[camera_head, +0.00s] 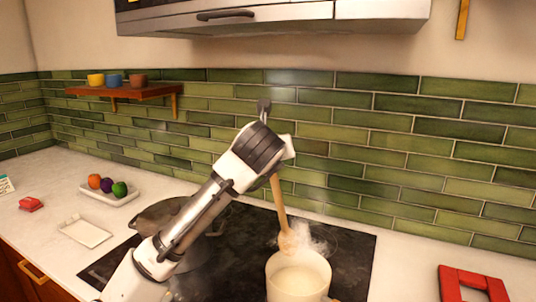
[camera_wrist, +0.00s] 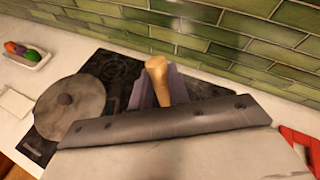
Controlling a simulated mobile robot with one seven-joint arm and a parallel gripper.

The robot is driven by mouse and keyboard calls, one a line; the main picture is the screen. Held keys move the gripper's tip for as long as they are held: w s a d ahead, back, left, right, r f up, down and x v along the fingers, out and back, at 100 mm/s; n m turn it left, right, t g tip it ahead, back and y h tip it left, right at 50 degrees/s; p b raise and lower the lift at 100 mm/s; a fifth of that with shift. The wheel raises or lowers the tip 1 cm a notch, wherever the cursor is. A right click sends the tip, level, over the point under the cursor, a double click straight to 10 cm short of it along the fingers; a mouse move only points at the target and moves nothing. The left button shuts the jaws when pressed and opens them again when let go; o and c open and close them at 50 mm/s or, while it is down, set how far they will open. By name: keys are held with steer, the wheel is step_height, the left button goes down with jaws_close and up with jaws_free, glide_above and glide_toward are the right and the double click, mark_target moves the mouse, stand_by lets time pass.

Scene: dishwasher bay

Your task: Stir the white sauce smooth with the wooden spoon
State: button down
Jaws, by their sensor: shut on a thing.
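The wooden spoon (camera_head: 281,212) hangs down from my gripper (camera_head: 273,172), slightly tilted, with its bowl end low. My gripper is shut on its handle; in the wrist view the spoon's upper end (camera_wrist: 157,68) shows between the two fingers (camera_wrist: 160,88). The pale pot (camera_head: 298,262) stands on the hob at the bottom of the head view, with white sauce (camera_head: 299,281) inside. The spoon's bowl shows just above the pot's far rim, apart from the sauce; whether it is over or behind the rim I cannot tell. The pot is hidden in the wrist view.
A lidded grey pan (camera_wrist: 72,106) sits on the black hob (camera_head: 345,262), left of the pot and partly behind my arm. A red object (camera_head: 470,284) lies on the counter at right. A tray of coloured balls (camera_head: 108,193) and a white dish (camera_head: 85,231) are at left. Green tiles stand behind.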

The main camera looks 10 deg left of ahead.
steer(key=shift+r, duration=0.1)
step_height(320, 180, up, 3)
steer(key=p, duration=0.2)
steer(key=shift+p, duration=0.3)
steer(key=shift+r, duration=0.95)
steer(key=shift+f, duration=0.1)
